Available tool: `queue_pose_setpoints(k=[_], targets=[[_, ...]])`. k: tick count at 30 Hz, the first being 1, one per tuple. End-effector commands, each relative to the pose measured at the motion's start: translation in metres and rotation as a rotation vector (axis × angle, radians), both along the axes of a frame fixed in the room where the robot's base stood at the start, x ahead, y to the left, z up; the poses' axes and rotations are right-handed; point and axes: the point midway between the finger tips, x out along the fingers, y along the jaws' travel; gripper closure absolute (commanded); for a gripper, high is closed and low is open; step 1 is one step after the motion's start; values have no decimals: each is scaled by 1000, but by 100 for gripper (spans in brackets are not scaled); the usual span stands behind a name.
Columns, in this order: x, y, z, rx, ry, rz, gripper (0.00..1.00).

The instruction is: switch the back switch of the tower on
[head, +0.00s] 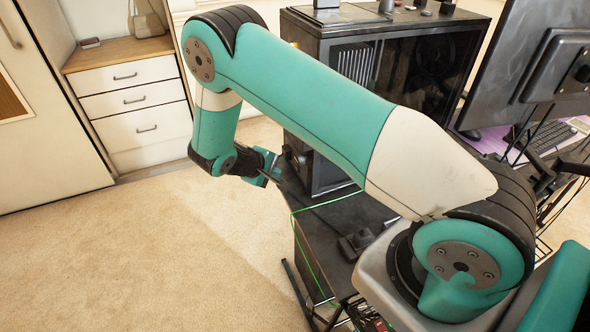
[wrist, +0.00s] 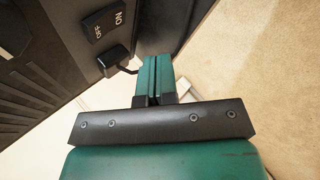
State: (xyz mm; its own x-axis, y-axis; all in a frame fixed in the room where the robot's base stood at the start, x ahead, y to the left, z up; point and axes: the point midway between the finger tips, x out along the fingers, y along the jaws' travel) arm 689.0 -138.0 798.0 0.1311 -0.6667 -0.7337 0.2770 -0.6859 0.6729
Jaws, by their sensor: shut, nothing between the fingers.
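The tower (head: 325,165) is a dark case with a glass side and stands on a black desk. Its back faces left in the head view. In the wrist view, the back switch (wrist: 104,20) is a black rocker with white ON and OFF lettering, at the upper left on the tower's dark back panel (wrist: 55,45). Which way it is tipped I cannot tell. My gripper (head: 270,170) is at the tower's back edge in the head view. In the wrist view its teal fingers (wrist: 155,62) are shut and empty, to the right of and below the switch, apart from it.
A black plug (wrist: 113,58) with a cable sticks out just below the switch, close to my fingers. Small items stand on the tower's top. Monitors (head: 540,70) are at the right. White drawers (head: 135,100) stand at the left, with open carpet (head: 150,260) in front.

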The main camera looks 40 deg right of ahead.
Motion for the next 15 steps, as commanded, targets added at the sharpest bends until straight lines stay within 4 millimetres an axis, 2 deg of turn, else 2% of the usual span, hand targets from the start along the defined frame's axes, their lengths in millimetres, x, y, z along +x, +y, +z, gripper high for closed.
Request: queue_pose_setpoints(k=[6, 15], targets=[[5, 20, 2, 0, -1, 1, 100], [7, 26, 3, 1, 0, -2, 100]])
